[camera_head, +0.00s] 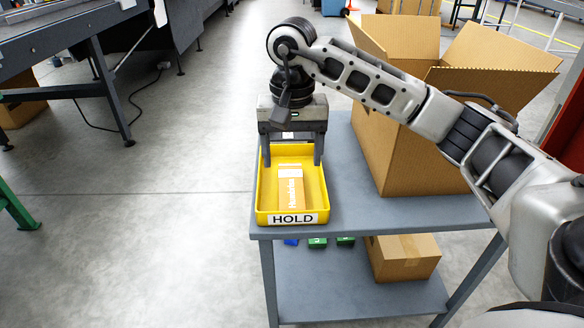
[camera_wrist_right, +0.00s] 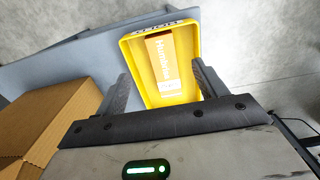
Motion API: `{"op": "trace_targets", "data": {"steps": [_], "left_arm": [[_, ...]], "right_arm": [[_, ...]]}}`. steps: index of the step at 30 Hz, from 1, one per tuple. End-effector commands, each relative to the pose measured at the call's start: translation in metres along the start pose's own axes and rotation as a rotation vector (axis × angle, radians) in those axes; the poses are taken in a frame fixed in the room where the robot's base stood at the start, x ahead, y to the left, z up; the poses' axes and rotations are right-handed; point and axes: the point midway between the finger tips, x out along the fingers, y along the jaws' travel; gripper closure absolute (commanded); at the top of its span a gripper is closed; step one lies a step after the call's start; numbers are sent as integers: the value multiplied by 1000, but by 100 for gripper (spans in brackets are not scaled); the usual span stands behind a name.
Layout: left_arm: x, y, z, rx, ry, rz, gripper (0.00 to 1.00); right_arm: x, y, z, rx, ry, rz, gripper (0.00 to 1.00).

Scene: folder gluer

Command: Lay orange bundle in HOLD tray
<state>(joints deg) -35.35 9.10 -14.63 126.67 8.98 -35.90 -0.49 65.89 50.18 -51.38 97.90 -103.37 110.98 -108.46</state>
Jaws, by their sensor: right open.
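The yellow tray labelled HOLD (camera_head: 292,218) stands at the left front of the grey cart. The orange bundle (camera_head: 291,190) lies inside it, flat on the tray floor, with white lettering and a pale band. In the right wrist view the bundle (camera_wrist_right: 168,66) lies within the yellow tray (camera_wrist_right: 130,62). My right gripper (camera_head: 292,163) is open above the back part of the tray, fingers pointing down and spread. In the right wrist view its fingers (camera_wrist_right: 157,82) are apart with nothing between them touching. My left gripper is in neither view.
A large open cardboard box (camera_head: 412,165) stands right of the tray on the cart top (camera_head: 345,210). A closed carton (camera_head: 404,257) and several small blue and green items sit on the lower shelf. Open floor (camera_head: 150,230) lies left of the cart.

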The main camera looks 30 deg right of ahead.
Motion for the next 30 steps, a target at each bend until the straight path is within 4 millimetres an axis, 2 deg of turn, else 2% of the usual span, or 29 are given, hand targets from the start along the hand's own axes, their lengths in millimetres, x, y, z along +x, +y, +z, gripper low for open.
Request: {"op": "trace_targets", "data": {"steps": [5,9,11,14,15,17,18,20,21,23,25,26,28,29,30], "left_arm": [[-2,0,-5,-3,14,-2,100],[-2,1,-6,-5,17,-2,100],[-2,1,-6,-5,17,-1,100],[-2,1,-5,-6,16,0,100],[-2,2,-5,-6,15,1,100],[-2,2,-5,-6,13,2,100],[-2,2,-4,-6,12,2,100],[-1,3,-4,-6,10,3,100],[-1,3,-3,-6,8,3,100],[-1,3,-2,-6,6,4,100],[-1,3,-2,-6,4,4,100],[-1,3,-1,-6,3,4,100],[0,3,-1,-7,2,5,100],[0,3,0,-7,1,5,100],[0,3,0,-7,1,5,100]], "right_arm": [[-7,0,0,1,0,0,29],[-2,-6,5,1,-17,-19,29],[8,-19,16,2,-58,-67,29],[32,-61,58,39,-218,-223,29],[40,-83,84,77,-328,-309,29],[45,-118,131,175,-551,-450,29],[39,-141,164,276,-745,-542,29],[19,-168,202,467,-1060,-644,29],[2,-180,217,614,-1280,-682,29],[-22,-192,223,858,-1622,-693,29],[-39,-195,209,1176,-2027,-628,29],[-40,-194,198,1319,-2200,-573,29],[-23,-183,168,1666,-2595,-377,29],[-9,-176,157,-1630,2474,235,29],[17,-164,144,-1520,2234,57,29]]}}
